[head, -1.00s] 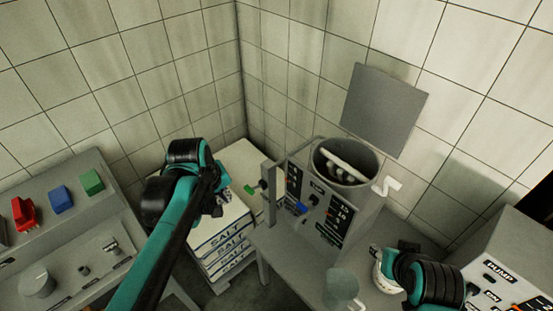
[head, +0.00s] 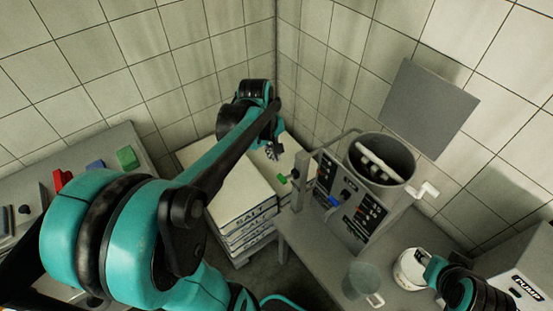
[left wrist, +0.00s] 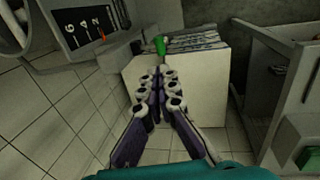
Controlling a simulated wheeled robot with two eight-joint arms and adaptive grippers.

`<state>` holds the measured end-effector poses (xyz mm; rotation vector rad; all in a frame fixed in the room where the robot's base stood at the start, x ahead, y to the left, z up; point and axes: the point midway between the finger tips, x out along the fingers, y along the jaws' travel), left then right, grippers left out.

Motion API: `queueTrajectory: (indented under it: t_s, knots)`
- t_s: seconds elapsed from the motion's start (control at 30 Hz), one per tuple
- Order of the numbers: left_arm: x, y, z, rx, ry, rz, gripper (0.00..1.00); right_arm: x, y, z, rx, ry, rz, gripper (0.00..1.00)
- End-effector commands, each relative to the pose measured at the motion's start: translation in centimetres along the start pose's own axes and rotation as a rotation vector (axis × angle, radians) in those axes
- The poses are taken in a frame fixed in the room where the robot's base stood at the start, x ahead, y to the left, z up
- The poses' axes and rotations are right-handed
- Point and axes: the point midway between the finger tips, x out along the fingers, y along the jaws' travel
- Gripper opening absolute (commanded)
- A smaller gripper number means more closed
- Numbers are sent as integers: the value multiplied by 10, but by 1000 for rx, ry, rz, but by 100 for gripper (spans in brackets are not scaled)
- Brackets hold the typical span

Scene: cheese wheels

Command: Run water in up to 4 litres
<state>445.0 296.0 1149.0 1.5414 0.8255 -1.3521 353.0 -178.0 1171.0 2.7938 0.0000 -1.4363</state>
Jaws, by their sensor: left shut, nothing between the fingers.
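A grey vat (head: 408,163) with a round open top stands on the bench, with white curved parts inside. Its front panel (head: 345,208) carries dark scales and a blue lever (head: 334,201). A green handle (head: 283,179) sticks out at the panel's left; it also shows in the left wrist view (left wrist: 160,45). A scale (left wrist: 88,22) there reads 6, 4, 2, with an orange pointer at its low end. My left gripper (head: 272,152) is shut and empty, close to the green handle and apart from it. My right gripper is by a white pot (head: 408,268); its fingers are unclear.
Stacked salt bags (head: 240,222) lie below my left arm. A clear jug (head: 361,279) stands on the bench front. A pump box (head: 520,283) is at the right. Tiled walls close the corner.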

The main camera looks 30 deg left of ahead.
Motion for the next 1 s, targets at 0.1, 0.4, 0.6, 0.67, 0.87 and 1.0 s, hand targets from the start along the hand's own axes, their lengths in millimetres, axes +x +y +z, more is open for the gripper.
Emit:
queueTrajectory:
  t_s: [0.1,0.4,0.6,0.67,0.87,1.0]
  knots:
    - [27,0,0,1,0,0,0,7,0,5,0,0,0,40]
    - [90,0,0,2,1,0,0,19,0,14,0,0,0,40]
    - [114,0,0,1,1,0,0,24,0,17,0,0,0,40]
    - [117,0,0,1,1,0,0,25,0,18,0,0,0,40]
    - [121,0,0,1,0,0,0,25,0,18,0,0,0,40]
    - [120,0,0,1,0,0,0,25,0,18,0,0,0,40]
